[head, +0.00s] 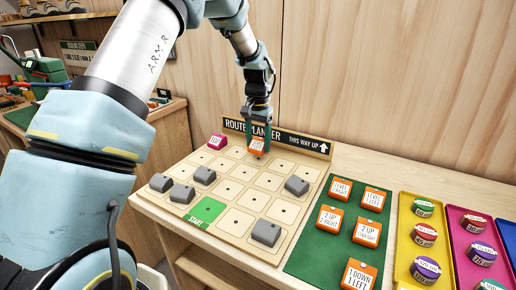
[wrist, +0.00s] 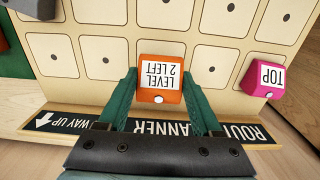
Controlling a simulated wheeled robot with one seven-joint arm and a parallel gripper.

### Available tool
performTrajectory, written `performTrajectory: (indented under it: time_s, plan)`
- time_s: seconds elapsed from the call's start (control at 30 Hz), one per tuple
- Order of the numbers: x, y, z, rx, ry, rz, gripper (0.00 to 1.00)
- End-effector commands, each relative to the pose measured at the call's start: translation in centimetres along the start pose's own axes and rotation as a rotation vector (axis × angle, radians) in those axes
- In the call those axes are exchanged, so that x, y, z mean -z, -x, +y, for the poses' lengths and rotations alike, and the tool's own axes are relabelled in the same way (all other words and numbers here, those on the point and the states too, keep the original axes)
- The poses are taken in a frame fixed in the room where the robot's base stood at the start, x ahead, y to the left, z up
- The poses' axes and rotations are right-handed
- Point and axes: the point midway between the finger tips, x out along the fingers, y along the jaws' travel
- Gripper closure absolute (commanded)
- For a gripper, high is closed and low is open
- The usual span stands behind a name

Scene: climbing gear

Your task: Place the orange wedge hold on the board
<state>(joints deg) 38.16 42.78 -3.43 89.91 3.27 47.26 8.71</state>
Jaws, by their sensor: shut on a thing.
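The orange wedge hold (wrist: 160,81), labelled "LEVEL 2 LEFT", is between my gripper's fingers (wrist: 160,98) in the wrist view. In the head view the orange hold (head: 257,146) is at the far row of the board. My gripper (head: 258,137) is shut on it from above, with a green finger on each side. The wooden route board (head: 233,194) has a grid of squares with centre dots. I cannot tell whether the hold touches the board.
A pink TOP hold (head: 217,141) sits left of my gripper, and a green START square (head: 205,209) is at the near edge. Several grey holds (head: 297,185) occupy squares. More orange holds (head: 341,189) lie on a green mat (head: 305,256). Coloured trays (head: 404,237) stand right.

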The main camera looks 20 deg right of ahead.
Motion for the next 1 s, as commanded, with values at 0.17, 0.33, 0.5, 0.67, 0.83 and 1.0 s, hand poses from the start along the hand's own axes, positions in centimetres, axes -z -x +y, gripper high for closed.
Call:
performTrajectory:
  time_s: [0.17, 0.33, 0.5, 0.67, 0.83, 1.0]
  plan:
    - [-0.1, -2.4, 0.0, -0.001, 0.0, -0.004, 0.99]
    - [0.0, -2.9, 0.0, 0.0, 0.0, 0.0, 0.99]
    - [0.0, -3.1, 0.0, 0.0, 0.0, -0.001, 0.99]
    - [0.0, -3.2, 0.0, 0.0, 0.0, -0.001, 0.25]
    - [0.0, -3.2, 0.0, 0.0, 0.0, -0.001, 0.06]
    - [0.0, -3.2, 0.0, 0.0, 0.0, -0.001, 0.04]
